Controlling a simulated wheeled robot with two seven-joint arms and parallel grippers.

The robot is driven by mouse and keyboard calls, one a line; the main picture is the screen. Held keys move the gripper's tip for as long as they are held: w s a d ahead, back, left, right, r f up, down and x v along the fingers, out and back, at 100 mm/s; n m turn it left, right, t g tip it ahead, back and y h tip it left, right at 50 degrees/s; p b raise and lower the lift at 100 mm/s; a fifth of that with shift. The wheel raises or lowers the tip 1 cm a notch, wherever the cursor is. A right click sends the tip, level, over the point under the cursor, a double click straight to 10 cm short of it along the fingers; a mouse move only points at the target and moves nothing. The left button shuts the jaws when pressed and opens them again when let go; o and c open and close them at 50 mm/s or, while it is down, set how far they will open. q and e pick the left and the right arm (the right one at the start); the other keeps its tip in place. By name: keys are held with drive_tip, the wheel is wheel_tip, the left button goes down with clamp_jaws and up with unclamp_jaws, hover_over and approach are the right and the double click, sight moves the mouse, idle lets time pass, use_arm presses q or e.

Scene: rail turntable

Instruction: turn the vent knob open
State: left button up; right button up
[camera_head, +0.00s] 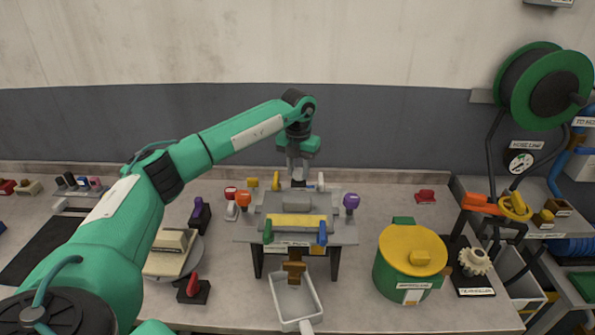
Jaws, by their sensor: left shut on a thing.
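My left arm reaches from the left across the bench, and my left gripper (298,178) points down at the back of a grey machine (268,224) on dark legs. Its fingers are shut on a small part at the machine's rear edge, which I take to be the vent knob; the fingers hide most of it, so its angle cannot be told. A yellow knob (276,181) stands just left of the fingers and a pale upright piece (321,181) just right. My right gripper is not in view.
Orange (243,199) and purple (351,202) knobs flank the machine, with green (267,232) and blue (321,235) handles in front. A pale tray (314,308) sits below. A yellow-lidded green pot (411,250) and a hose reel (545,85) stand right.

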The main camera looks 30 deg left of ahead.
sight(299, 171)
use_arm(q)
drive_tip(key=shift+w+n+b, duration=0.1)
drive_tip(key=shift+n+b, duration=0.2)
drive_tip(key=shift+n, duration=1.6)
drive_tip(key=shift+r, duration=0.1)
drive_tip(key=o, duration=1)
drive_tip(key=shift+d, duration=0.1)
wheel_tip(299, 171, up, 14)
drive_tip(key=b, duration=0.3)
drive_tip(key=shift+f, duration=0.2)
